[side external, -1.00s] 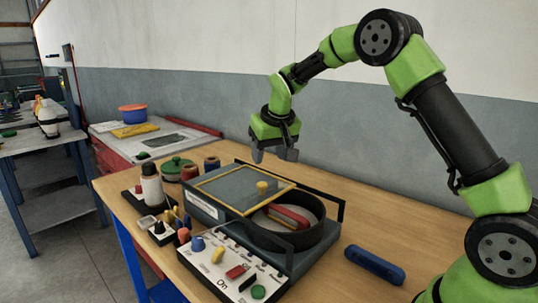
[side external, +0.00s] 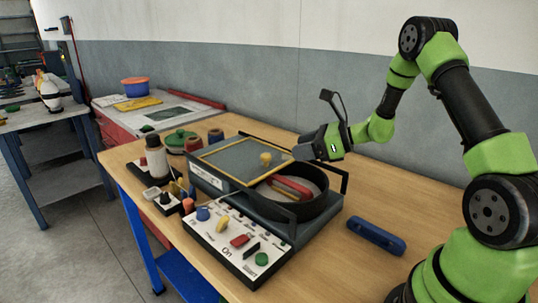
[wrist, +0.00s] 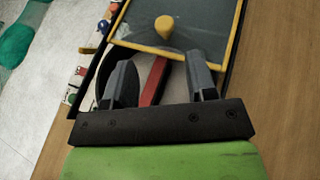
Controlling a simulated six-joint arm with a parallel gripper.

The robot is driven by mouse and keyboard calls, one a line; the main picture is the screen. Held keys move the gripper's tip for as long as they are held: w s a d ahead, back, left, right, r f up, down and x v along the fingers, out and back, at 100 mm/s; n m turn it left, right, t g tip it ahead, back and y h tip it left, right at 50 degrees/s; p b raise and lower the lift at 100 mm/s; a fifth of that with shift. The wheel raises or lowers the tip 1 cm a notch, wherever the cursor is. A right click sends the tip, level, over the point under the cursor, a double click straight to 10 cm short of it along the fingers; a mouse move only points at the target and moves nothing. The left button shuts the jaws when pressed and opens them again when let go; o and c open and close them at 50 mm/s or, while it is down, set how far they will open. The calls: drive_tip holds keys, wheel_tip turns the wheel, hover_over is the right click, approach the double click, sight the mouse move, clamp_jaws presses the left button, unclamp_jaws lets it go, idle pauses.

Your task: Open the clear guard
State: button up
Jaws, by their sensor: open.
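The clear guard (side external: 238,160) is a see-through panel in a yellow frame. It lies over the back part of the machine and partly over the round black bowl (side external: 318,206). A yellow knob (side external: 265,158) stands near the guard's front right edge. In the wrist view the knob (wrist: 164,26) is just beyond my fingertips and between them in line, and the guard (wrist: 195,22) spans the top. My gripper (side external: 300,151) is tilted sideways at the guard's right side, close to the knob. Its two fingers (wrist: 160,68) are apart and hold nothing.
A control panel (side external: 240,240) with coloured knobs and buttons is at the machine's front. A black rail (side external: 344,184) rises on the right. A red bar (side external: 292,188) lies in the bowl. A blue bar (side external: 376,235) lies right of the machine. The bench's right side is mostly clear.

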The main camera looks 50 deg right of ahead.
sight(267, 155)
drive_tip(key=shift+m, duration=0.3)
drive_tip(key=x, duration=0.9)
drive_tip(key=shift+w+d+f, duration=0.1)
drive_tip(key=shift+w, duration=0.35)
clamp_jaws()
